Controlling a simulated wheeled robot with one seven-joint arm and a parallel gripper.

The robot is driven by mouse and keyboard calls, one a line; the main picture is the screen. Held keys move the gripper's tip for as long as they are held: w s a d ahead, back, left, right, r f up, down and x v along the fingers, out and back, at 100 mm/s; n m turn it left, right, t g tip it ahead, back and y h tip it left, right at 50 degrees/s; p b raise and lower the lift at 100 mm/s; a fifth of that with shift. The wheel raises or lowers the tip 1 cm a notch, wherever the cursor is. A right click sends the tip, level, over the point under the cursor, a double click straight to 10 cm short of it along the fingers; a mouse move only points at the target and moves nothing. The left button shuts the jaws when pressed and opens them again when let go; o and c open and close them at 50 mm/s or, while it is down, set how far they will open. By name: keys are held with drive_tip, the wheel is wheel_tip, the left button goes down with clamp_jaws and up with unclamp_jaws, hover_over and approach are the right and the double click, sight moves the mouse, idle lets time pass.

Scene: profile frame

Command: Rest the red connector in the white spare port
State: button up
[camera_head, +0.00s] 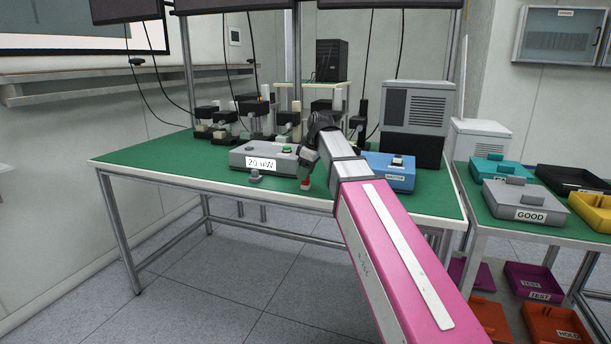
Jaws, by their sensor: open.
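My gripper (304,174) is at the end of my pink and grey arm, low over the front part of the green-topped bench (160,155). It is small and partly hidden by its own dark wrist; it is open. A small red piece (305,184), likely the red connector, shows right at the fingertips. Whether it touches the fingers or the bench top is too small to tell. I cannot make out a white spare port.
Left of my gripper stands a grey box (238,158) marked 20 mW, with a small grey knob-like piece (254,176) before it. A blue box (400,180) stands to the right. Optical mounts (222,130) line the back. A side table (495,222) holds labelled bins.

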drive_tip(key=shift+r, duration=1.5)
clamp_jaws()
drive_tip(key=shift+r, duration=0.1)
idle(0.9)
drive_tip(key=shift+r, duration=2.4)
